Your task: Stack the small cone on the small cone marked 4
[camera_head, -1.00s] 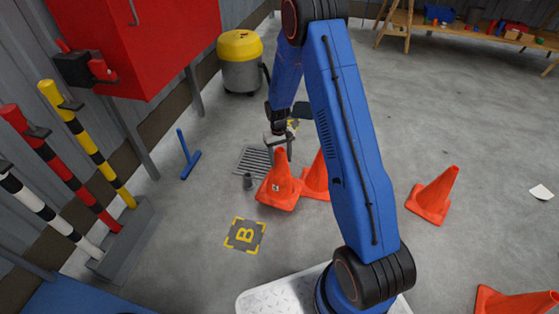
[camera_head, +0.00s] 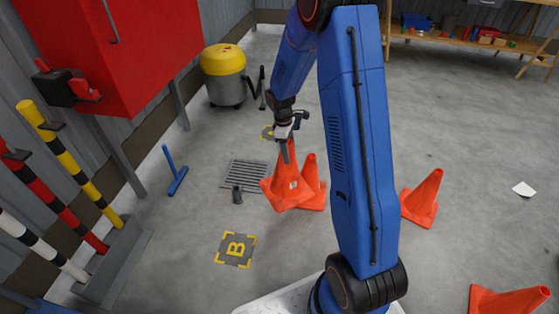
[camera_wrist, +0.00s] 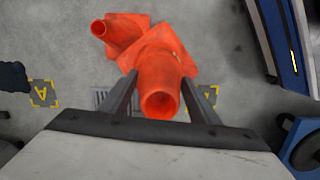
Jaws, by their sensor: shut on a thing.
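My gripper (camera_head: 288,150) is shut on the upper part of an orange cone (camera_head: 287,190), which leans slightly.

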